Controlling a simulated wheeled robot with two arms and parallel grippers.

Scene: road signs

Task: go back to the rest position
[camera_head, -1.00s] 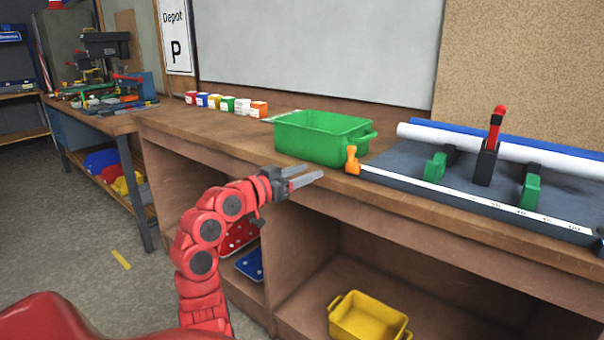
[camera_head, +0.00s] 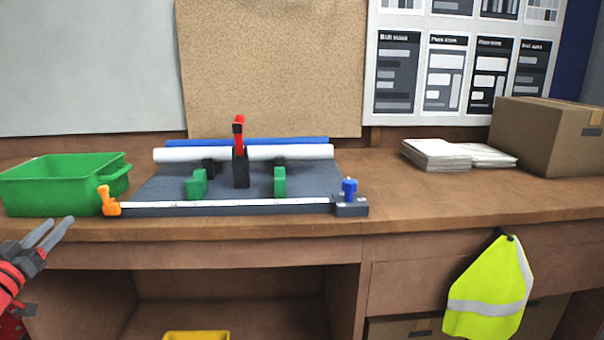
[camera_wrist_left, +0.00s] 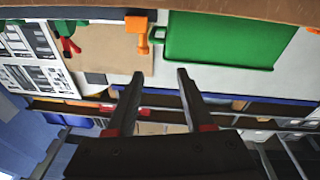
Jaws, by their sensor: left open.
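My left gripper (camera_head: 52,236) is at the left edge of the head view, in front of the bench edge and just below the green bin. Its two grey fingers are apart with nothing between them. In the left wrist view the open fingers (camera_wrist_left: 158,88) point toward the green bin (camera_wrist_left: 222,32) and an orange clamp (camera_wrist_left: 142,35), touching neither as far as I can tell. My right gripper is not in view.
On the bench (camera_head: 430,205) stand the green bin (camera_head: 62,190), a dark cutting fixture (camera_head: 225,185) with a red-handled clamp (camera_head: 239,150), paper stacks (camera_head: 437,155) and a cardboard box (camera_head: 548,138). A yellow vest (camera_head: 490,290) hangs at the front. A yellow bin (camera_head: 196,336) sits below.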

